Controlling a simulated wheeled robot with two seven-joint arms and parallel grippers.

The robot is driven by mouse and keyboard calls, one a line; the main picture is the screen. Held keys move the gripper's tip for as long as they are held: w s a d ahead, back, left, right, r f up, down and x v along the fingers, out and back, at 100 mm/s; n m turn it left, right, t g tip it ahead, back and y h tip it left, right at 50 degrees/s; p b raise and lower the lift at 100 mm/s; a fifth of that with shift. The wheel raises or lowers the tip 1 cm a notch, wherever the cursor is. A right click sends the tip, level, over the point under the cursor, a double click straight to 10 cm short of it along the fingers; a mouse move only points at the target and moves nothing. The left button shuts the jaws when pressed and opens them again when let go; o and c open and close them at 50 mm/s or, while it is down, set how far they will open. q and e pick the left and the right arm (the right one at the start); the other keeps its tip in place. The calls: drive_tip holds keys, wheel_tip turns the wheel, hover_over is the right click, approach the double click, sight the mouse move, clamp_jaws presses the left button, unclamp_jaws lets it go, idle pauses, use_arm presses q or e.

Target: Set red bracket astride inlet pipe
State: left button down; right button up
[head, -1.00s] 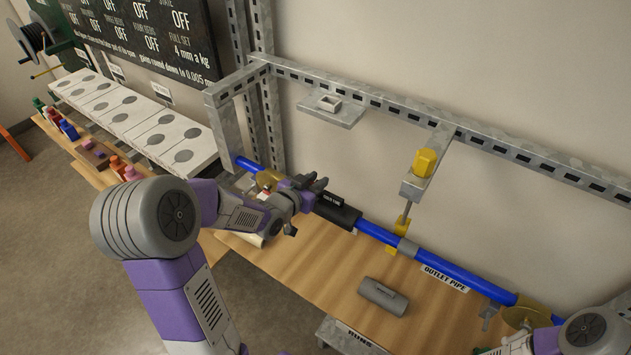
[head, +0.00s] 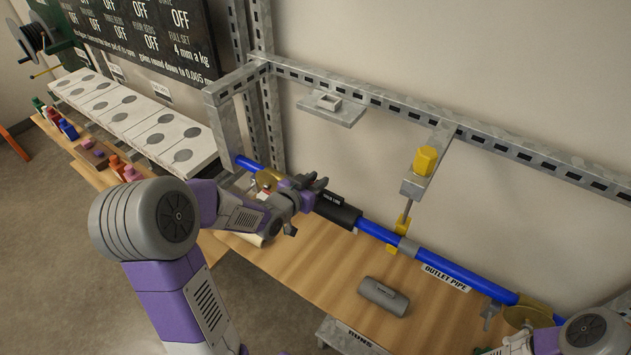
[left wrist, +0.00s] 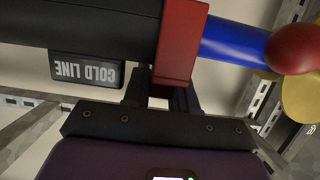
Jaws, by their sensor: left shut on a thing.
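The red bracket (left wrist: 180,45) shows in the left wrist view, lying across the pipe line at the end of the black sleeve (left wrist: 80,25). The blue inlet pipe (left wrist: 228,40) runs out to its right. My left gripper (left wrist: 157,98) is shut on the bracket's lower part. I cannot tell how fully the bracket is seated, since its far side is hidden. In the head view my left gripper (head: 306,184) is at the sleeve's left end, and I cannot make out the bracket there. My right gripper is out of the picture; only part of that arm shows at lower right.
A red rounded part (left wrist: 295,50) sits close to the bracket's right. In the head view, a grey cylinder (head: 383,296) lies on the wooden bench (head: 320,265). A yellow-knobbed post (head: 425,160) stands over the pipe. The metal frame is behind.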

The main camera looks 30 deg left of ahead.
use_arm(q)
drive_tip(key=c, duration=0.8)
unclamp_jaws()
drive_tip(key=shift+s, duration=0.1)
drive_tip(key=v, duration=0.7)
drive_tip(key=shift+s+r, duration=0.15)
drive_tip(key=shift+s, duration=0.05)
